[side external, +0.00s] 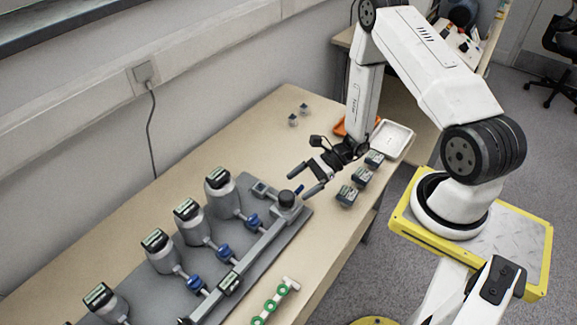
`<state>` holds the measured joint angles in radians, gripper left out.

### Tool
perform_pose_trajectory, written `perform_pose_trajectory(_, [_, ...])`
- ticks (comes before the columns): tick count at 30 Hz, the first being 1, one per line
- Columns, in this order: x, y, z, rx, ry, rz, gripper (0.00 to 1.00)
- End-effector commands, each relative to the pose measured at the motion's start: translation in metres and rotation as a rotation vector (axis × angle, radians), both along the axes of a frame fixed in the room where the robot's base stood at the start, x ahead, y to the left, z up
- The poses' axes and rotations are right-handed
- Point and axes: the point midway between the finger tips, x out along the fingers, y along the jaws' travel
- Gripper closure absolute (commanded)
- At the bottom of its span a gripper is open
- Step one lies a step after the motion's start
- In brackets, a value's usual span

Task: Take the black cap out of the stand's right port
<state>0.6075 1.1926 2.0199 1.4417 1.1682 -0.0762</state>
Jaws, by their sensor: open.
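The stand (262,243) is a grey rail assembly on a grey base plate at the lower left. A dark round cap (287,197) sits on the grey block at the rail's right end. My gripper (300,184) is open, with its two fingers pointing down and left. Its fingertips are just above and to the right of the dark cap, and they look apart from it. No object shows between the fingers. A small blue part (299,190) shows close to the lower fingertip; I cannot tell what it belongs to.
Several grey bottle-shaped mounts with dark green-faced modules (187,209) and blue knobs (223,251) line the plate. Loose modules (361,177) lie right of my gripper. A white tray (392,138), an orange item (341,128) and a green-ringed bar (272,303) are also on the table.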

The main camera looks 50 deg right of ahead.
Motion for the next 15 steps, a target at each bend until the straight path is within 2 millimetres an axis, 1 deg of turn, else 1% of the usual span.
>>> perform_pose_trajectory(8, [0.002, 0.004, -0.002, 0.000, 0.000, 0.001, 0.00])
perform_pose_trajectory(15, [0.008, 0.024, -0.011, 0.000, 0.001, 0.003, 0.00])
